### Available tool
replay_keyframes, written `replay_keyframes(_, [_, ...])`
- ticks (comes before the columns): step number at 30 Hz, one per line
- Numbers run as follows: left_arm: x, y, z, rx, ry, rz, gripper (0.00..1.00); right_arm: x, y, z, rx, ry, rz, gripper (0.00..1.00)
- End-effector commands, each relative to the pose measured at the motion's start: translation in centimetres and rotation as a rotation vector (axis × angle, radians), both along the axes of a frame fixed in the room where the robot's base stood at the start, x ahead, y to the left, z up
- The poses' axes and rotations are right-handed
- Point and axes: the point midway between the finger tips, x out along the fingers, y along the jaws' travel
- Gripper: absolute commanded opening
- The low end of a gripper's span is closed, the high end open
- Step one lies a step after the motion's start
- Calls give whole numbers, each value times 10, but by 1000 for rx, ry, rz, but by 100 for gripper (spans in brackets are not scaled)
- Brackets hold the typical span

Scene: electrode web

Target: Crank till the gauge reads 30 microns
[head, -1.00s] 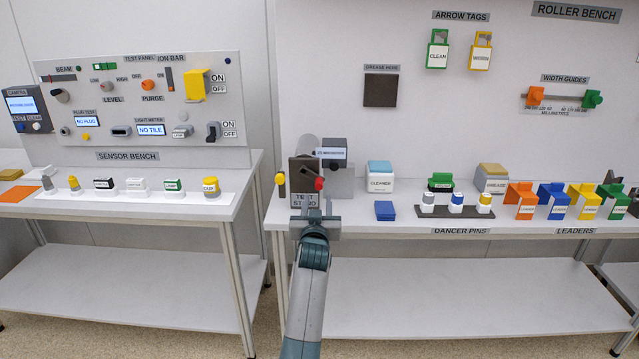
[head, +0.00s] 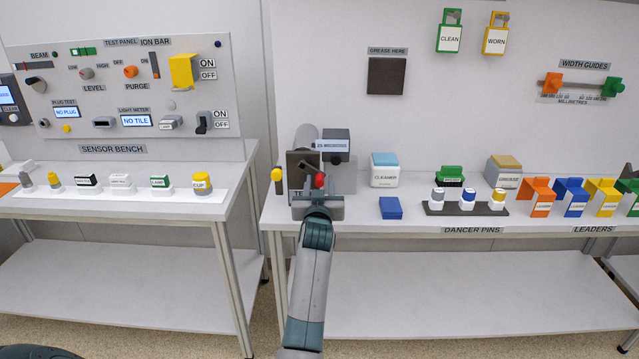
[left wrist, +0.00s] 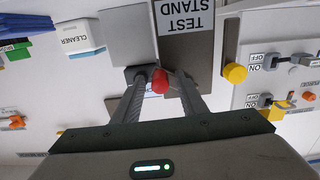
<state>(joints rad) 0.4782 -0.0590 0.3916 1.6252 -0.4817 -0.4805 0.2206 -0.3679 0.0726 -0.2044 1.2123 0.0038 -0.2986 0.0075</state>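The test stand (head: 299,163) is a dark block at the left end of the roller bench. Its crank has a red knob (head: 319,180) at the lower right of the dark face. The gauge (head: 333,146) above it shows small text that seems to read 25 microns. My left gripper (head: 318,193) is in front of the stand, right at the knob. In the left wrist view the red knob (left wrist: 160,81) sits between the fingertips; whether they press on it I cannot tell. My right gripper is not in view.
A yellow knob (head: 277,175) is at the stand's left side. The white cleaner box (head: 384,171) and a blue block (head: 390,208) stand to the right, then a rack of dancer pins (head: 466,208). The sensor bench (head: 130,206) is across a gap on the left.

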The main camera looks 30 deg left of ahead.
Motion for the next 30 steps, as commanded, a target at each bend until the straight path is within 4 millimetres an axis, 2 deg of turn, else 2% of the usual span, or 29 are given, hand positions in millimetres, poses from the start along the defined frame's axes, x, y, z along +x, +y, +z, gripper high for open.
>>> replay_keyframes(2, [0, 0, 0, 0, 0, 0, 39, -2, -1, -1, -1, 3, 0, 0])
replay_keyframes(3, [0, 0, 0, 0, 0, 0, 34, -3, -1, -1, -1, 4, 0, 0])
replay_keyframes(7, [0, 0, 0, 0, 0, 0, 3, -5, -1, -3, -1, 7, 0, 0])
replay_keyframes(8, [0, 0, 0, 0, 0, 0, 0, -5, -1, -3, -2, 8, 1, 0])
replay_keyframes(20, [-1, 1, -2, 31, 21, 0, 0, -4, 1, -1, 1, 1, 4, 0])
replay_keyframes(30, [-4, 8, -10, 189, 118, 1, 0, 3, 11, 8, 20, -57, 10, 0])
